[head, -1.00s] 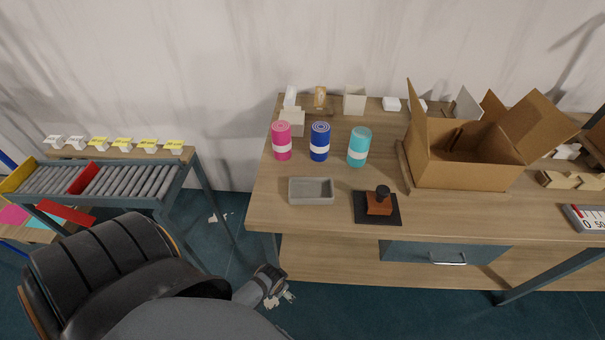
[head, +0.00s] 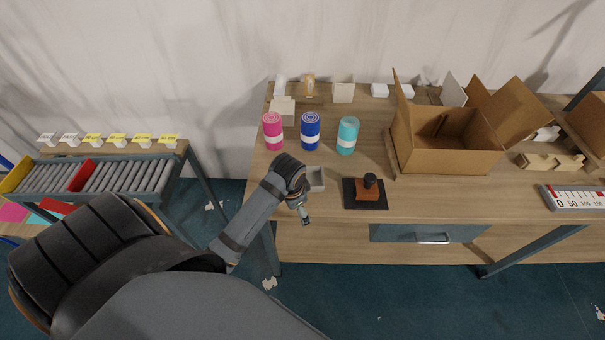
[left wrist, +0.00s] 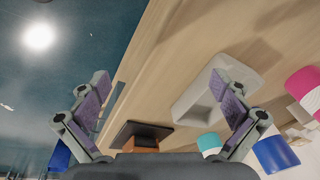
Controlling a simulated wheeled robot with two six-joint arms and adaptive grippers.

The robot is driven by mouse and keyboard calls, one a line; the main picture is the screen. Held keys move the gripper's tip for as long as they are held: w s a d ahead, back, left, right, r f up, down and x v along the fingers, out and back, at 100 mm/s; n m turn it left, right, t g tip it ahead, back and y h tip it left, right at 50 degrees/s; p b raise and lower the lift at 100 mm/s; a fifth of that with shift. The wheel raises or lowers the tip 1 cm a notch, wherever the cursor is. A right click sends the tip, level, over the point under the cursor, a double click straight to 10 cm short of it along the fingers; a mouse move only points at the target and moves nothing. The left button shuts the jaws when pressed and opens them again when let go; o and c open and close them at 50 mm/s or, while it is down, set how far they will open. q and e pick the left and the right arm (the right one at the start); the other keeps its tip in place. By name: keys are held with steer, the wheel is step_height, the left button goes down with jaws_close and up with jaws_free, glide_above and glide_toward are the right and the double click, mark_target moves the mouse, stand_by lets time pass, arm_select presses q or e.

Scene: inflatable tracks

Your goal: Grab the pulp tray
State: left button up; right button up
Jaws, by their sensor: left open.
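The grey pulp tray (head: 316,180) lies on the table near its front left edge, partly hidden behind my left arm in the head view. In the left wrist view the tray (left wrist: 201,98) lies on the wooden top, right of centre, its right part behind one finger. My left gripper (head: 305,216) is at the table's front edge, just in front of the tray. In the wrist view its two fingers (left wrist: 165,110) are wide apart with nothing between them touching. My right gripper is in neither view.
Pink (head: 272,131), blue (head: 310,131) and cyan (head: 347,135) rolls stand behind the tray. A stamp on a dark pad (head: 366,193) lies to its right. An open cardboard box (head: 448,155) stands farther right. A roller conveyor (head: 95,176) is at the left.

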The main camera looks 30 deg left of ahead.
arm_select(q)
steer(key=w+a+r+m, duration=0.1)
steer(key=w, duration=0.1)
steer(key=w+r+m, duration=0.1)
steer(key=w, duration=0.1)
steer(key=w+a+r+m+g, duration=0.1)
steer(key=w, duration=0.2)
steer(key=shift+w+a+r, duration=0.1)
steer(key=shift+a+r, duration=0.2)
steer(key=shift+a, duration=0.05)
steer(key=w+a+r+m+g, duration=0.1)
steer(key=w+a+r+m, duration=0.1)
steer(key=w+r, duration=0.3)
steer(key=shift+h, duration=0.4)
steer(key=f+b, duration=0.4)
steer(key=f, duration=0.1)
steer(key=shift+s+a+f+b, duration=0.1)
steer(key=shift+s+a+b, duration=0.05)
steer(key=shift+s+b, duration=0.25)
steer(key=shift+w+f+b, duration=0.1)
steer(key=shift+f+b, duration=0.2)
steer(key=shift+f, duration=0.05)
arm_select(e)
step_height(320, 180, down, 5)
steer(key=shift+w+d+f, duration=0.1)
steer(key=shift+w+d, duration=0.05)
